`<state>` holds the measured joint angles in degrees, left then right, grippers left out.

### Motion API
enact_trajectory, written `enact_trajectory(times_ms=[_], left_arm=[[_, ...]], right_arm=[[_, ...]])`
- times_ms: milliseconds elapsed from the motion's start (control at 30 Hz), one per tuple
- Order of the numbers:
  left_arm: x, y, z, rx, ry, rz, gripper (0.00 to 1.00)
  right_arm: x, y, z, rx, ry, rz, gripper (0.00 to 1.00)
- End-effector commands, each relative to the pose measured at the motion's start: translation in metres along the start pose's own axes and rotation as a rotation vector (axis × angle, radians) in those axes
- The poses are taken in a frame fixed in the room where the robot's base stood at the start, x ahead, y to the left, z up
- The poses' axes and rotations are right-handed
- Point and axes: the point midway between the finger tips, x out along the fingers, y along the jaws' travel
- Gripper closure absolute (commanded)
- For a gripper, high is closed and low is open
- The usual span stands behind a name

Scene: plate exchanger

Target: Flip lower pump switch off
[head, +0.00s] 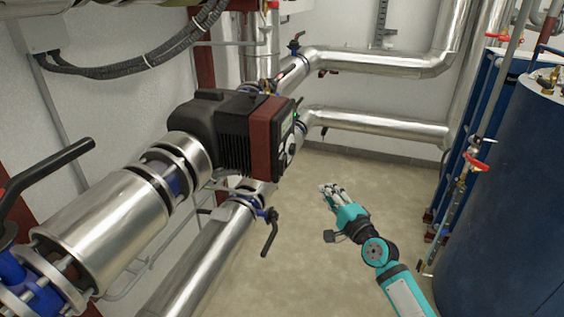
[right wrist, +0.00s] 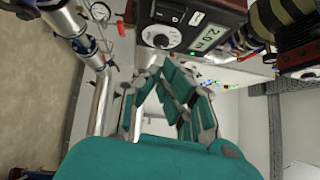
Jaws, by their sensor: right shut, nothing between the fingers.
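A black pump with a dark red control box (head: 262,135) sits on the upper silver pipe in the head view. Its panel faces right and is seen edge-on, so no switch can be made out there. In the right wrist view a pump panel (right wrist: 185,28) shows a round dial and a lit display; I cannot tell which pump it belongs to. My right gripper (head: 331,188) is shut and empty, apart from the pump, to its lower right. Its fingers (right wrist: 160,75) point toward the panel in the wrist view. My left gripper is not in view.
A black lever handle (head: 270,232) hangs from the lower pipe, left of my right gripper. A large blue tank (head: 525,190) and a red valve handle (head: 476,163) stand on the right. The floor (head: 320,270) between pipes and tank is clear.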

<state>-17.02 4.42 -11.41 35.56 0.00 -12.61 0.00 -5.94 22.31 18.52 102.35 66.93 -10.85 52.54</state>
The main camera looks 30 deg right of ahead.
Motion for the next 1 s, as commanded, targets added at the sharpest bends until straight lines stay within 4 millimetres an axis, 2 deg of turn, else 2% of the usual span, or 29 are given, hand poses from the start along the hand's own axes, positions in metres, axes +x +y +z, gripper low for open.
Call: enact_trajectory(times_ms=[333,467,567,967,1000], left_arm=[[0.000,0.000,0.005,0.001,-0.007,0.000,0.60],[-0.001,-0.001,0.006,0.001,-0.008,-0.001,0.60],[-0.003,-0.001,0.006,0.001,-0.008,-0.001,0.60],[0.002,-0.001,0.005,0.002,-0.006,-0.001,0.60],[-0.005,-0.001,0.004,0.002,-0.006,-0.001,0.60]], right_arm=[[0.001,-0.004,0.000,0.006,-0.001,-0.007,1.00],[0.008,-0.004,0.000,0.006,-0.001,-0.008,1.00],[0.022,-0.005,0.000,0.005,0.000,-0.009,1.00],[0.105,-0.004,-0.001,0.003,0.000,-0.008,1.00],[0.109,-0.006,0.007,0.007,-0.002,-0.005,1.00]])
